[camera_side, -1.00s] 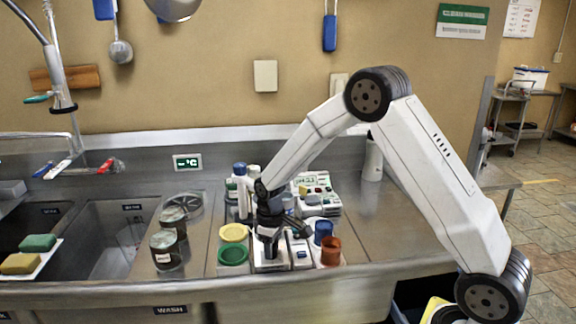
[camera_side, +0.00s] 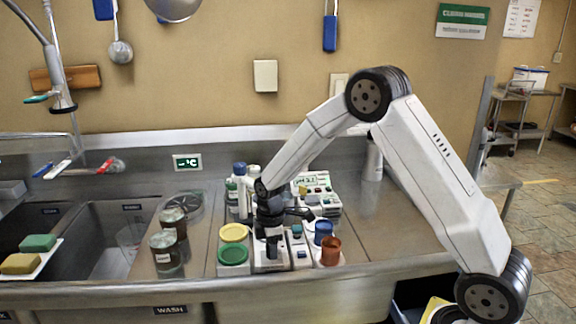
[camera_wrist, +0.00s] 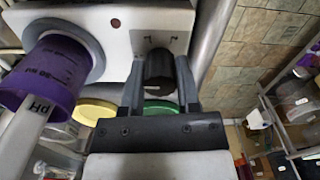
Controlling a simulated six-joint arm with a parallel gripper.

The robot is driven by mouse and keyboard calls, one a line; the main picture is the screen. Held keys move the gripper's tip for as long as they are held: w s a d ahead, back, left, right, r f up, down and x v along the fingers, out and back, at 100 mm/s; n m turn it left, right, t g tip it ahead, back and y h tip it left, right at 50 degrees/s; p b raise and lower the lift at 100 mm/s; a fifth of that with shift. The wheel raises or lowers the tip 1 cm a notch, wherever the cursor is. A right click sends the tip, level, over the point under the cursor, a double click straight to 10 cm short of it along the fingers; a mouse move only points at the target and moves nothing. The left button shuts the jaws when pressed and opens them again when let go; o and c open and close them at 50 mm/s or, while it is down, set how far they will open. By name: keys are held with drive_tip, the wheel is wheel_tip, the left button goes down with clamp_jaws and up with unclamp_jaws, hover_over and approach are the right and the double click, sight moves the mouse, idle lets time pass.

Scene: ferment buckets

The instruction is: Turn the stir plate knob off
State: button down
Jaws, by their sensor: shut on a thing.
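The stir plate (camera_wrist: 120,42) is a white box with a round grey disc; in the side view its front part (camera_side: 270,266) shows under my gripper (camera_side: 271,247). The black knob (camera_wrist: 159,68) sticks out of the plate's face in the wrist view. My gripper (camera_wrist: 160,92) is shut on the knob, one finger on each side of it. The knob's pointer mark cannot be made out. A purple vessel (camera_wrist: 52,72) with scale marks stands at the grey disc, with a white strip marked pH. My arm hides most of the plate in the side view.
A yellow lid (camera_side: 233,232) and a green lid (camera_side: 233,254) lie left of the plate. A blue cup (camera_side: 323,229) and a brown cup (camera_side: 331,250) stand to the right. A panel with buttons (camera_side: 318,190) stands behind. Dark-lidded jars (camera_side: 166,250) stand further left.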

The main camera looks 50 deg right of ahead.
idle(0.4)
drive_tip(key=shift+c, duration=1.6)
unclamp_jaws()
drive_tip(key=shift+r, duration=0.1)
drive_tip(key=shift+r, duration=3.8)
drive_tip(key=shift+s, duration=0.1)
drive_tip(key=s+a+f+m+t, duration=0.1)
drive_tip(key=s+a+m, duration=0.4)
drive_tip(key=s+m, duration=0.5)
drive_tip(key=s+t, duration=0.1)
drive_tip(key=s, duration=0.6)
drive_tip(key=shift+s+a+m+t, duration=0.2)
drive_tip(key=shift+s+m+t, duration=0.1)
drive_tip(key=shift+m, duration=0.1)
